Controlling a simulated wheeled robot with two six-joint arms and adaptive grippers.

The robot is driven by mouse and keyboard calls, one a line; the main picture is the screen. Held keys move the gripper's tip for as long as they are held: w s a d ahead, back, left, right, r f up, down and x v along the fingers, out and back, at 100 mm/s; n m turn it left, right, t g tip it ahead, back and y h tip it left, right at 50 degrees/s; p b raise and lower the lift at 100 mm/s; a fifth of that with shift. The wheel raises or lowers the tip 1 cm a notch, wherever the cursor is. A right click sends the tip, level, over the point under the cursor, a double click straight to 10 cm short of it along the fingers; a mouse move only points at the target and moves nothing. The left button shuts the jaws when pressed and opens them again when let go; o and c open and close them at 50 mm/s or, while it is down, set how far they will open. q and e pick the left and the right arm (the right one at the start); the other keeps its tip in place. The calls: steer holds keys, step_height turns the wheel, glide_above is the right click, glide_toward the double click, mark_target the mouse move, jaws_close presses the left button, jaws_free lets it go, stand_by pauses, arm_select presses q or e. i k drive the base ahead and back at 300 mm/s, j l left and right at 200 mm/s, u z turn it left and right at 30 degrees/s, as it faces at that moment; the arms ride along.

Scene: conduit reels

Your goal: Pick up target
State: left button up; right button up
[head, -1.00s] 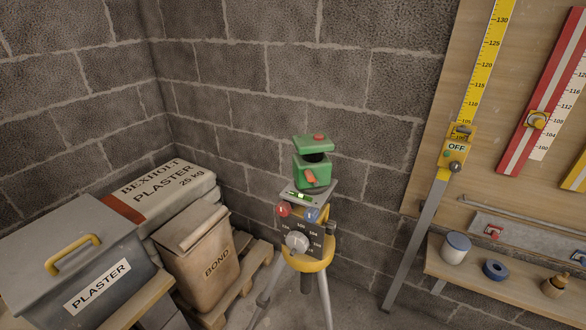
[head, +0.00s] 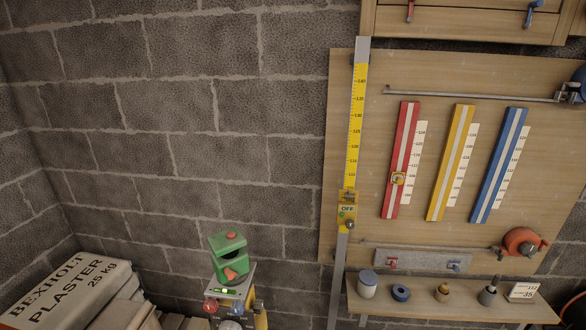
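No object here is plainly marked as the target. A yellow slider block (head: 397,179) sits on the red strip (head: 404,150) of the wall board. A yellow box marked OFF (head: 347,208) is on the tall yellow measuring staff (head: 355,125), near its lower part. A green device (head: 228,257) with red knobs stands on a tripod head (head: 230,292) at the bottom. Neither of my grippers is in view.
A wooden board (head: 300,195) on the brick wall also carries yellow (head: 451,162) and blue (head: 499,165) strips. A plaster bag (head: 70,285) lies lower left.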

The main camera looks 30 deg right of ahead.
mark_target(398, 178)
steer(key=z, duration=1.85)
